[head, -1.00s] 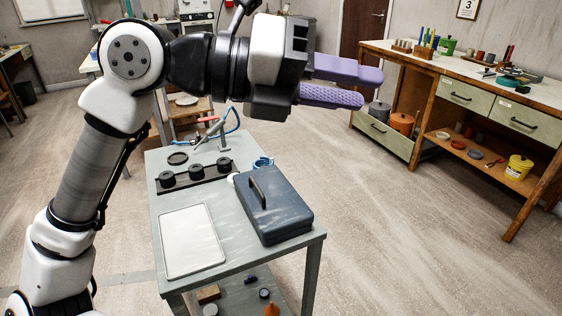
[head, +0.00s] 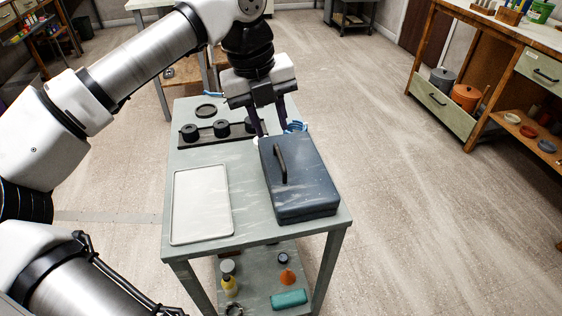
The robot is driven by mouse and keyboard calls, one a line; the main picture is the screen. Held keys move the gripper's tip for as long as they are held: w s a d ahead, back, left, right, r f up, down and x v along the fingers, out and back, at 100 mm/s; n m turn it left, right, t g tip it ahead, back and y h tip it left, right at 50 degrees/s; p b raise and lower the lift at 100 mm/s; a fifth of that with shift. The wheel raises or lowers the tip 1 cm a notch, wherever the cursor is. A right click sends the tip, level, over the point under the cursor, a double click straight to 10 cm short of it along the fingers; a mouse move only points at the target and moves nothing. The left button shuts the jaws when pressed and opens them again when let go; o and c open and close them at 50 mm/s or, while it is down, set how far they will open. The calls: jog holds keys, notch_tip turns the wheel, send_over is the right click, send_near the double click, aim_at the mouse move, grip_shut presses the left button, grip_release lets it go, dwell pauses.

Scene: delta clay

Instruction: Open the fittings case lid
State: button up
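The fittings case (head: 305,190) is a dark blue-grey box with a black handle (head: 281,163) on top of its lid. It sits at the right side of a grey-green table, and its lid is shut. My gripper (head: 271,133) points down at the far edge of the case, with its two dark purple fingers spread apart and nothing seen between them. The fingertips are just behind or above the case's far edge; I cannot tell whether they touch it.
A pale tray (head: 202,204) lies on the table (head: 240,238) left of the case. A black rack (head: 205,135) with round black parts stands behind the tray. A blue coil (head: 296,127) lies behind the case. A lower shelf holds bottles and a teal item (head: 289,299).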

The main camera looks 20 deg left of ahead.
aim_at(282, 164)
jog(key=f+b, duration=0.1)
jog(key=f, duration=0.2)
jog(key=d+f+b, duration=0.1)
jog(key=f+b, duration=0.1)
jog(key=f, duration=0.1)
jog(key=w+f+b, duration=0.1)
jog(key=f+b, duration=0.1)
jog(key=f, duration=0.1)
jog(key=shift+w+d+f, duration=0.1)
jog(key=shift+d+f, duration=0.1)
jog(key=shift+d, duration=0.1)
jog(key=shift+c, duration=0.4)
jog(key=shift+r, duration=0.1)
grip_shut()
